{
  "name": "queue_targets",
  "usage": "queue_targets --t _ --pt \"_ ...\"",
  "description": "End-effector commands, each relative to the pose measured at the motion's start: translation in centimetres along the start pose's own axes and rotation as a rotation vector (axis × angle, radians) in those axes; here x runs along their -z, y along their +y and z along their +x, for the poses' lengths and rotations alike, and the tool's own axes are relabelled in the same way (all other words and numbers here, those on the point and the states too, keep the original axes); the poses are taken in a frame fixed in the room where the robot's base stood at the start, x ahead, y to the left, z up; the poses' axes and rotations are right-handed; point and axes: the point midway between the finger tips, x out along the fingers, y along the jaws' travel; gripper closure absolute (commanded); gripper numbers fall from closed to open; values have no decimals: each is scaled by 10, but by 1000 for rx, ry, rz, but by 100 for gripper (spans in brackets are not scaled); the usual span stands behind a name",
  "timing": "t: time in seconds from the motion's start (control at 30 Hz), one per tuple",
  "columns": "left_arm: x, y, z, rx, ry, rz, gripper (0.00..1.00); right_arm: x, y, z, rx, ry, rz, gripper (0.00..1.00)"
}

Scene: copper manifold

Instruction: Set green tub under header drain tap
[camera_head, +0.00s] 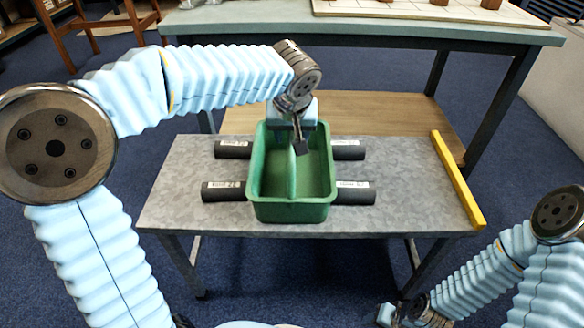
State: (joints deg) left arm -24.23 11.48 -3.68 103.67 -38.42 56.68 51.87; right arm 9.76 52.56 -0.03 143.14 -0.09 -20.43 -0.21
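A green tub (290,211) with a central divider sits on the grey low bench (420,210), over or between dark cylinders with white labels. My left gripper (300,148) points down at the tub's far end, by the top of the divider. A dark finger shows beside the divider; whether it touches or grips it is not clear. My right gripper (386,315) is low at the bottom edge, away from the bench, its fingers too small to read. No header or drain tap can be made out.
Dark labelled cylinders (222,191) stick out on both sides of the tub. A yellow bar (458,180) lies along the bench's right edge. A taller table (400,33) stands behind, with a wooden lower shelf (390,108). The bench surface is clear at its left and right.

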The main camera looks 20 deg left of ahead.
Motion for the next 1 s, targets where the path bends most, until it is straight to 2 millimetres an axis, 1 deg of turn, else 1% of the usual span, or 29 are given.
queue_targets --t 0.2,0.37,0.5,0.53,1.0 --pt "0 0 1 0 1 0 51 0 0 0 0 0 0 55" --pt "0 0 1 0 1 0 76 0 0 0 0 0 0 55" --pt "0 0 1 0 1 0 97 0 0 0 0 0 0 55" --pt "0 0 1 0 1 0 100 0 0 0 0 0 0 55" --pt "1 0 0 -1 2 -1 100 0 0 0 0 0 0 55"
